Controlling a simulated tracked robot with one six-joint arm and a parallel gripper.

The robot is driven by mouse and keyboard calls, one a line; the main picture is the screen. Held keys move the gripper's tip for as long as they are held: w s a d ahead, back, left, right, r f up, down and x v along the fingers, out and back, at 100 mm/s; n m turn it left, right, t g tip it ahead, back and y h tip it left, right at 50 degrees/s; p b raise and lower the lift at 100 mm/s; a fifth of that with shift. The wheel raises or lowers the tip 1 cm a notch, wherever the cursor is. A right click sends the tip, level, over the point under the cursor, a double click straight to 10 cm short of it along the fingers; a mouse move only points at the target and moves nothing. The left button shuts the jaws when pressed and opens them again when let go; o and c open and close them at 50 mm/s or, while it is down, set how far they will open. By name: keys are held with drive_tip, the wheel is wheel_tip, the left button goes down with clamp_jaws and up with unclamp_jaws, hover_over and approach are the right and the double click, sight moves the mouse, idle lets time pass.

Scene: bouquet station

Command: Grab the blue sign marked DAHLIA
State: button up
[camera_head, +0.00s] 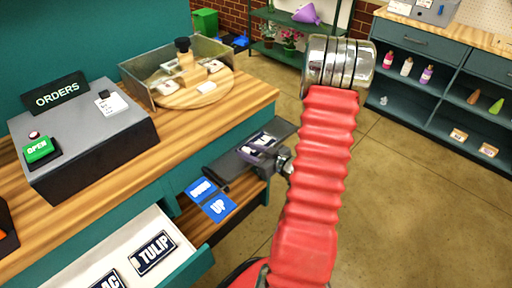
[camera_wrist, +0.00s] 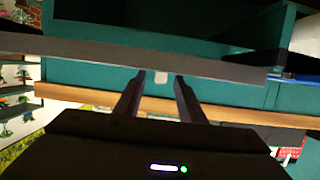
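No sign that I can read as DAHLIA shows. A dark navy sign reading TULIP (camera_head: 153,252) lies in the open white drawer, with a part-cut sign ending in AC (camera_head: 107,281) beside it. A small dark and white piece (camera_head: 264,139), too small to read, shows at the dark ledge just behind my gripper (camera_head: 258,153). In the wrist view my gripper (camera_wrist: 157,88) has its two fingers apart, with nothing clearly held. A small pale patch (camera_wrist: 160,77) shows beyond the fingertips against the teal front.
Two blue tiles, one reading UP (camera_head: 218,207) and one hard to read (camera_head: 201,190), lie left of my gripper. The dark ledge (camera_head: 232,168) is close to it. Open floor (camera_head: 410,190) lies right.

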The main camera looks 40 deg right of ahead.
drive_tip(key=shift+c, duration=0.2)
clamp_jaws()
idle(0.4)
